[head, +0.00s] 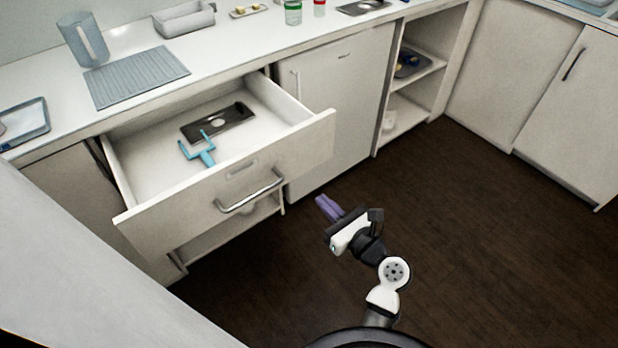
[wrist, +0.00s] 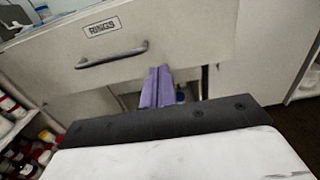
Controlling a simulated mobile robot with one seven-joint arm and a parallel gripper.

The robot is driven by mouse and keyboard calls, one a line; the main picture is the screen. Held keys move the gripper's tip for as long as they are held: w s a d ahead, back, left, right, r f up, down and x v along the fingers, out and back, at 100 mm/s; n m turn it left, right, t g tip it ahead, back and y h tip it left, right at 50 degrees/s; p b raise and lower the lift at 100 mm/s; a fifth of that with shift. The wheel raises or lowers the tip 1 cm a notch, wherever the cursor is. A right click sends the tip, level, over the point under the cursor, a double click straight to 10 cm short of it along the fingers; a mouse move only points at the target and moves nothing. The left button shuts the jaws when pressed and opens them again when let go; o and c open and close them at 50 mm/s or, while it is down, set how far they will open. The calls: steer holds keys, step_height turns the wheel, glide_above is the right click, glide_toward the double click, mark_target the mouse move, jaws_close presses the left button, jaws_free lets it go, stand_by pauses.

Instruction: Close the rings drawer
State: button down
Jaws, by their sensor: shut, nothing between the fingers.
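The rings drawer (head: 210,185) is pulled far out from under the counter in the head view. It holds a dark plate with a round hole (head: 218,122) and a light blue forked tool (head: 198,149). Its bar handle (head: 250,193) is on the front. In the wrist view the drawer front (wrist: 190,35) carries a RINGS label (wrist: 104,28) above the handle (wrist: 112,57). My gripper (head: 328,207) has purple fingers, shut and empty, in front of and to the right of the handle. The fingers also show in the wrist view (wrist: 157,85), apart from the handle.
The counter (head: 225,50) above holds a jug (head: 83,40), a ribbed mat (head: 136,76) and a grey bin (head: 184,18). A closed cabinet door (head: 335,110) stands right of the drawer. Bottles (wrist: 25,150) show at lower left in the wrist view. The dark floor (head: 490,230) at right is clear.

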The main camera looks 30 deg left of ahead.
mark_target(285, 163)
steer(key=p+x, duration=0.2)
steer(key=x, duration=1.1)
steer(key=shift+w+a, duration=0.1)
steer(key=shift+a, duration=0.1)
